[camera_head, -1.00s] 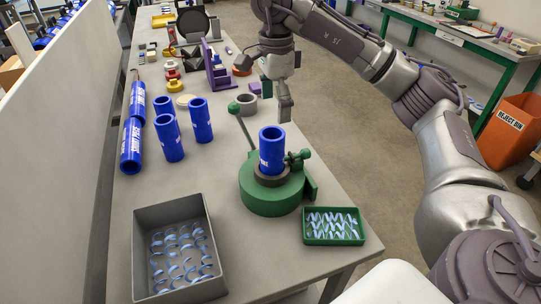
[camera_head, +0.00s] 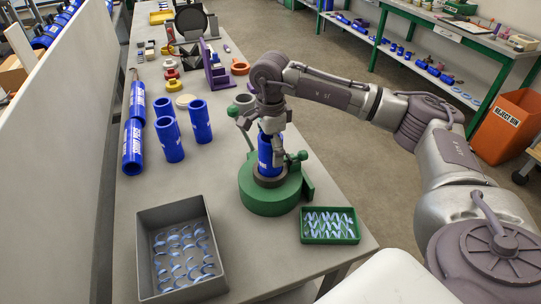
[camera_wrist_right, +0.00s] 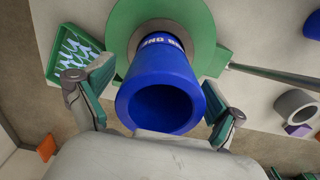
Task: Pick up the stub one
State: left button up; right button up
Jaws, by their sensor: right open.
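A blue pipe stub (camera_head: 265,158) with white lettering stands upright in the green round fixture (camera_head: 266,199) on the bench; I cannot read its label fully. My right gripper (camera_head: 272,150) is over the stub from above, its fingers reaching down beside it. In the right wrist view the stub's open end (camera_wrist_right: 162,103) lies between the two spread fingers (camera_wrist_right: 158,103), with gaps visible. Other upright blue stubs (camera_head: 168,137) stand on the bench to the left. My left gripper is out of view.
A grey bin (camera_head: 148,218) with blue shavings stands at the front left, and a green tray (camera_head: 330,239) of shavings at the front right. Lying blue pipes (camera_head: 133,146) line the left edge. A grey ring (camera_wrist_right: 296,107) lies near the fixture's lever (camera_wrist_right: 270,76).

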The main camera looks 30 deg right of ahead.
jog(key=c, duration=1.2)
jog(key=shift+c, duration=1)
jog(key=shift+r, duration=0.15)
